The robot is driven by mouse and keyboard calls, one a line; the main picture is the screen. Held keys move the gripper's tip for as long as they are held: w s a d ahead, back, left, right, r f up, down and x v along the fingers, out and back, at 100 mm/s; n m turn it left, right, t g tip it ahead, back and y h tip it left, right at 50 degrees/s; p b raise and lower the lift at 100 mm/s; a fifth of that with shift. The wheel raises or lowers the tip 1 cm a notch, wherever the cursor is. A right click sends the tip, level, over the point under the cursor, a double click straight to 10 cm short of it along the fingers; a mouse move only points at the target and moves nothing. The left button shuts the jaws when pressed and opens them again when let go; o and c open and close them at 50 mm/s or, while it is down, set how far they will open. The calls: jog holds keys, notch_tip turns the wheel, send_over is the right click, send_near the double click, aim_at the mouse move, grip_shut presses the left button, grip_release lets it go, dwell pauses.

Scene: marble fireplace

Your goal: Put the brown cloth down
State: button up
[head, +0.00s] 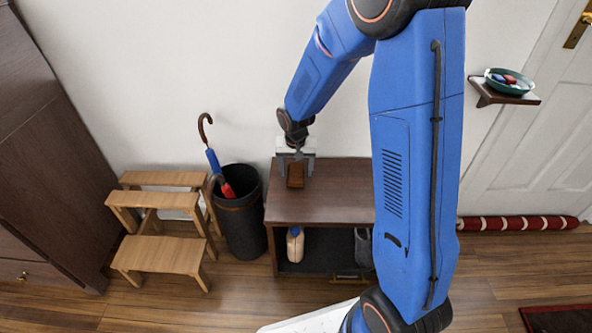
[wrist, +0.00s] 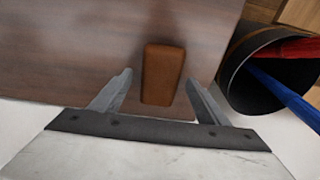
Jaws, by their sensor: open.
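The brown cloth (head: 296,174) is a small folded block lying on top of the dark wooden bench (head: 335,205), near its left end. In the wrist view the cloth (wrist: 162,74) lies on the bench top (wrist: 60,50), between and a little beyond the finger ends. My gripper (head: 295,163) is over the bench at the cloth. In the wrist view my gripper (wrist: 157,90) is open, with a gap between each finger and the cloth. My upper arm hides the bench's right part in the head view.
A black bin (head: 240,215) with umbrellas (head: 215,165) stands just left of the bench. A wooden step stool (head: 165,225) is further left. A wall shelf (head: 505,97) holds a green bowl (head: 508,86) at right.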

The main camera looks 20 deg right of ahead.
aim_at(296, 175)
jog(key=s+d+r, duration=0.1)
jog(key=s+r, duration=0.3)
jog(key=r, duration=0.5)
jog(key=s+d+r, duration=0.1)
jog(key=s+r, duration=0.3)
jog(key=r, duration=0.5)
jog(key=s+d+r+n+t, duration=0.1)
jog(key=s+d+r, duration=0.1)
jog(key=s, duration=1)
jog(key=s+d+r+n+t, duration=0.2)
jog(key=s+r, duration=0.3)
jog(key=s, duration=0.8)
jog(key=shift+d+r+n, duration=0.15)
jog(key=shift+d+n, duration=0.15)
jog(key=shift+d, duration=0.25)
jog(key=shift+s, duration=0.1)
